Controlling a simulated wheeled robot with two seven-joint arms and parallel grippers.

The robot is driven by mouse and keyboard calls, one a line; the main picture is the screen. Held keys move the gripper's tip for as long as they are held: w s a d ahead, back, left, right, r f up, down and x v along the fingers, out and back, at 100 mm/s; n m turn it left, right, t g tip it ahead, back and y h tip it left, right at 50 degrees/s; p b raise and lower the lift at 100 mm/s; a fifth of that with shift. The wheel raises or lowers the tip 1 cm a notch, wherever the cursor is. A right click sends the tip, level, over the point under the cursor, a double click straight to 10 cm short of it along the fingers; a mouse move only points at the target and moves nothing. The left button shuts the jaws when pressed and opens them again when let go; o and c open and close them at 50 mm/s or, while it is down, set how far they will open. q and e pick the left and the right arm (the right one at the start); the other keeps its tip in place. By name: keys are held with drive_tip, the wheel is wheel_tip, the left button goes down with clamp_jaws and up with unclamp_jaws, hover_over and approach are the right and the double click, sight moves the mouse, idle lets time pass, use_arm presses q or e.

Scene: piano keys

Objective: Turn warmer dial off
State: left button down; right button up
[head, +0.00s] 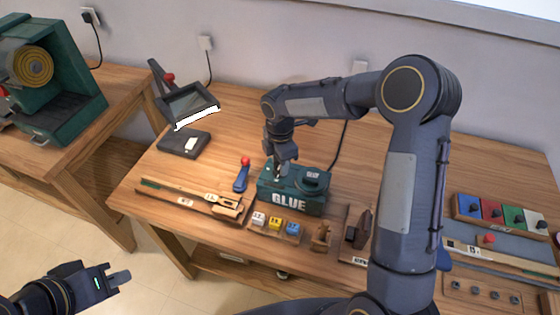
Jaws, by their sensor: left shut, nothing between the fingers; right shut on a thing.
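The glue warmer (297,203) is a dark green box with GLUE on its front. It stands on the wooden workbench, with a round labelled lid (313,178) on its right part. My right gripper (279,178) points down at the left part of the warmer's top. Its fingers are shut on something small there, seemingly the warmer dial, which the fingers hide. The dial's setting cannot be seen. My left gripper (122,277) is shut and empty, low at the left, away from the bench and over the floor.
Coloured boxes (496,214) are at right.

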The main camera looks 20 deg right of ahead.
drive_tip(key=o, duration=1)
wheel_tip(320, 180, up, 7)
drive_tip(key=shift+f+b, duration=0.1)
drive_tip(key=shift+b, duration=0.3)
drive_tip(key=shift+r, duration=0.55)
